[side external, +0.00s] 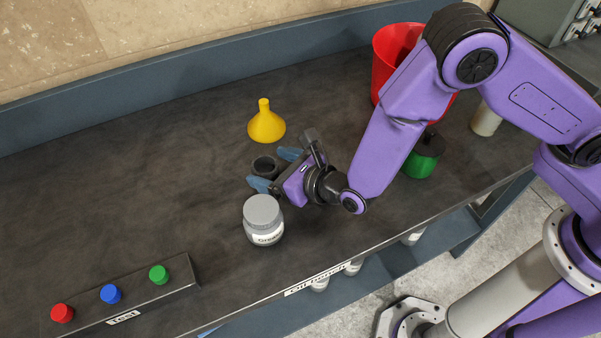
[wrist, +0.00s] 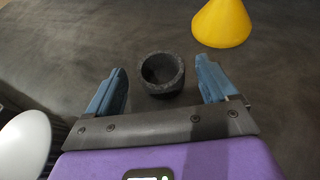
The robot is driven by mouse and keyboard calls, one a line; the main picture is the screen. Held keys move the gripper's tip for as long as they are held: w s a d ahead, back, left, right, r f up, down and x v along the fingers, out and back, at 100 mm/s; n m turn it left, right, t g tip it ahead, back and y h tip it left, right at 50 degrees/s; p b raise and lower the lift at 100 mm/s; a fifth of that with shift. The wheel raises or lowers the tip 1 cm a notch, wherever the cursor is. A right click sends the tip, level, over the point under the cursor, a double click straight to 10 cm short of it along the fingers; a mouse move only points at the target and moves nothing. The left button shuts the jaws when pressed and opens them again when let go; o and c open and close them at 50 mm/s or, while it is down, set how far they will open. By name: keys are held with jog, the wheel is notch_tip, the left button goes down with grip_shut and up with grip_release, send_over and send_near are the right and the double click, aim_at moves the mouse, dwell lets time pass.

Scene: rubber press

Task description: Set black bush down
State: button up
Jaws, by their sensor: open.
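The black bush (side external: 264,164) is a short dark ring standing on the dark bench top (side external: 130,190), with its round opening facing up. In the wrist view the bush (wrist: 161,74) sits between the two blue fingers, with a gap on each side. My gripper (side external: 272,167) is open, low over the bench, with its fingers on either side of the bush. The wrist view shows the gripper (wrist: 163,86) holding nothing.
A yellow funnel (side external: 266,125) stands just behind the bush. A grey-lidded jar (side external: 263,220) stands in front. A button box (side external: 150,296) is at front left. A red bucket (side external: 392,47) and green can (side external: 422,160) are to the right. The bench left of the bush is clear.

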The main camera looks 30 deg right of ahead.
jog(key=v, duration=1)
jog(key=shift+w+d+r, duration=0.15)
jog(key=shift+w+d, duration=0.05)
jog(key=shift+d, duration=0.05)
jog(key=w+d+r+m+g+h, duration=0.1)
jog(key=d+r+m+h, duration=0.4)
jog(key=d+m, duration=0.4)
jog(key=d+r+m+h, duration=0.4)
jog(key=d+m+h, duration=0.15)
jog(key=d, duration=0.55)
jog(key=s+d+m+g+y, duration=0.1)
jog(key=s+d+m+g, duration=0.2)
jog(key=s, duration=0.3)
jog(key=s+d+r+m+g+y, duration=0.1)
jog(key=s+d+m+g+y, duration=0.1)
jog(key=s+m, duration=0.4)
jog(key=s+d+r+m+g+y, duration=0.1)
jog(key=s+d+m+g+y, duration=0.1)
jog(key=s+d+m+g, duration=0.2)
jog(key=shift+s+m+g, duration=0.65)
jog(key=shift+s+g, duration=0.25)
jog(key=shift+s, duration=0.35)
